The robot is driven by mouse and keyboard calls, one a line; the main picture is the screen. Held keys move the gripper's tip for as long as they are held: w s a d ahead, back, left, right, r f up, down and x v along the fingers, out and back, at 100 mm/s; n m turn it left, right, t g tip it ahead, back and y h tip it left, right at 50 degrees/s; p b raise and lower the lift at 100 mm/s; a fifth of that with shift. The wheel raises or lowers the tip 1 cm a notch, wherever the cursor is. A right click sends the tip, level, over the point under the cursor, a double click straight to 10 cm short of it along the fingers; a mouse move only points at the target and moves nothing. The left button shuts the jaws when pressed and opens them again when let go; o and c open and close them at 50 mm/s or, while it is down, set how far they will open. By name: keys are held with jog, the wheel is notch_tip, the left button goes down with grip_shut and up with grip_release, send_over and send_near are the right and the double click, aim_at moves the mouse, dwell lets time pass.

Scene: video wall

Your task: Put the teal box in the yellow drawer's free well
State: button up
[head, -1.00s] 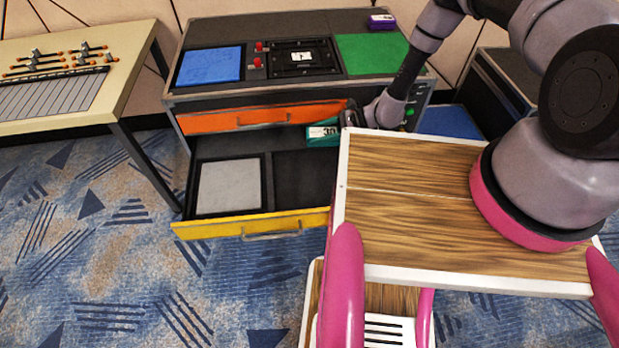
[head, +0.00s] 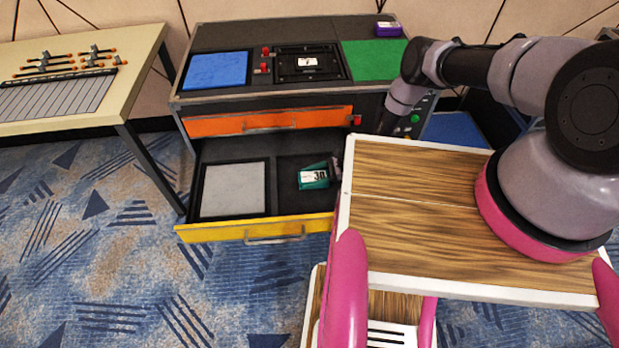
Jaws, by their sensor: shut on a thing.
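The teal box (head: 313,176), with a white label, is at the right well (head: 291,201) of the open yellow drawer (head: 256,229). It looks slightly tilted. I cannot tell whether it touches the well's floor. My gripper (head: 335,171) is shut on the box's right end. Most of the gripper is hidden behind the wooden top of my body. The drawer's left well holds a light grey panel (head: 233,190).
An orange drawer (head: 268,121) sits shut above the yellow one. The console top has a blue panel (head: 216,71), a green panel (head: 374,60) and a purple box (head: 388,28). A beige table (head: 75,75) stands at the left.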

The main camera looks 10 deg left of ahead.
jog(key=shift+f, duration=0.2)
jog(key=o, duration=1.5)
